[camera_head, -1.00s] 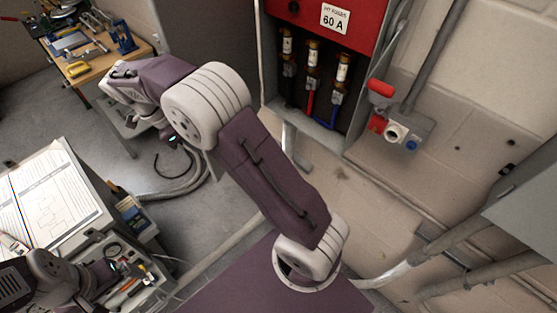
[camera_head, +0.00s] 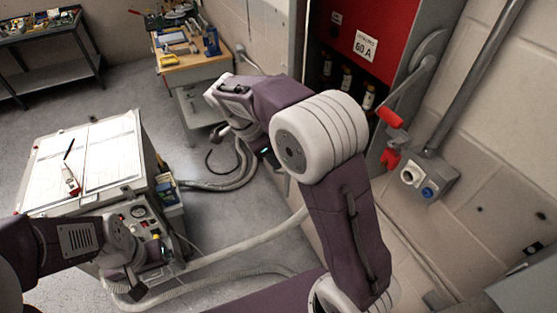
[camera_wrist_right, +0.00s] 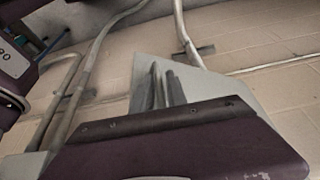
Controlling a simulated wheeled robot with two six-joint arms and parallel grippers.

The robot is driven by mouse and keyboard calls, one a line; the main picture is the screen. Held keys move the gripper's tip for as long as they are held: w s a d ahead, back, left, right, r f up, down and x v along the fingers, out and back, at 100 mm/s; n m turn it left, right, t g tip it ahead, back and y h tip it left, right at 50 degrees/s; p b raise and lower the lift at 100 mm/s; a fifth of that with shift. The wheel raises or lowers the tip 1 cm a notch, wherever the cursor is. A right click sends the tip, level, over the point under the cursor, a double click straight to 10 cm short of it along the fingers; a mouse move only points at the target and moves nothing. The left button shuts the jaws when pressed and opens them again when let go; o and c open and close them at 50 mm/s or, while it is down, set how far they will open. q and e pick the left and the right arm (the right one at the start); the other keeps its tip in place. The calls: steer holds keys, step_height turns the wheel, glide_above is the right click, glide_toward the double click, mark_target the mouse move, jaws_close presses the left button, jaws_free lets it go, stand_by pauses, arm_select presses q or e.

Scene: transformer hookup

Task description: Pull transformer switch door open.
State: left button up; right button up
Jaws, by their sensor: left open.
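A switch cabinet (camera_head: 383,23) with a red panel and a "60 A" label stands at the upper right of the head view. Fuses (camera_head: 347,78) show in its open dark lower part, partly hidden by my right arm. A lever with a red grip (camera_head: 389,117) is on its right side. I cannot tell which part is the transformer switch door. My left gripper (camera_head: 128,287) is open at the lower left, beside the white-topped cart and far from the cabinet. My right gripper (camera_head: 224,132) is left of the cabinet and small; its jaws are unclear.
A cart (camera_head: 48,128) with papers stands at the left, and a wooden workbench (camera_head: 191,62) with tools behind it. A conduit (camera_head: 478,72) and a grey socket box (camera_head: 433,178) are on the right wall. Hoses (camera_head: 215,182) lie on the floor between.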

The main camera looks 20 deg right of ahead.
steer(key=p+v, duration=0.8)
steer(key=v, duration=0.2)
steer(key=shift+a+r+p, duration=0.2)
steer(key=shift+a+p, duration=0.05)
steer(key=shift+p, duration=0.05)
stand_by(0.4)
